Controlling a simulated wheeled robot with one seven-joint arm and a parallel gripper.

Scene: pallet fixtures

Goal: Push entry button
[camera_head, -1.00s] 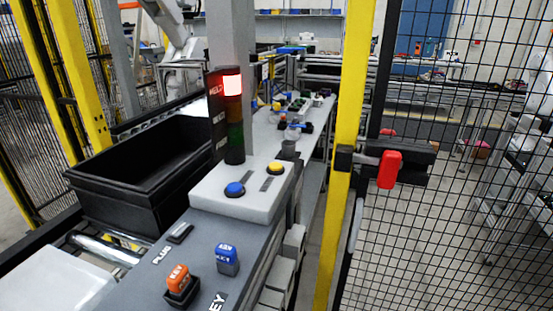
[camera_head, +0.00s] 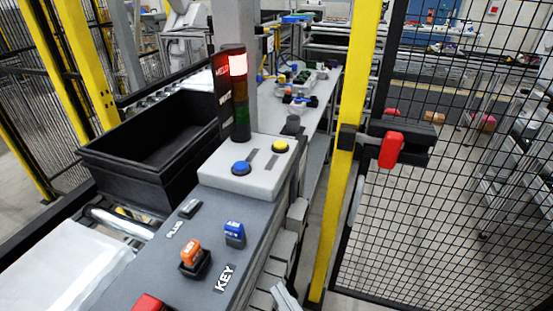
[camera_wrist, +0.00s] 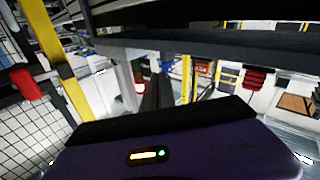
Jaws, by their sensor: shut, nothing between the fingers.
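A light grey button box (camera_head: 222,181) sits on the dark grey console in the head view. A round blue button (camera_head: 241,168) is at its near left and a round yellow button (camera_head: 280,146) at its far right. The dark label strips beside them are too small to read, so I cannot tell which is the entry button. In the wrist view, my gripper (camera_wrist: 158,88) shows as two dark fingers close together, shut and empty. I cannot clearly make out the buttons in that view. In the head view my gripper's fingers do not show.
A signal tower (camera_head: 232,95) with a lit top stands behind the box. Orange (camera_head: 190,250) and blue (camera_head: 234,232) key blocks stand on the console. A black bin (camera_head: 130,173) is at left. A yellow post (camera_head: 345,185) and mesh fence with a red handle (camera_head: 391,150) are at right.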

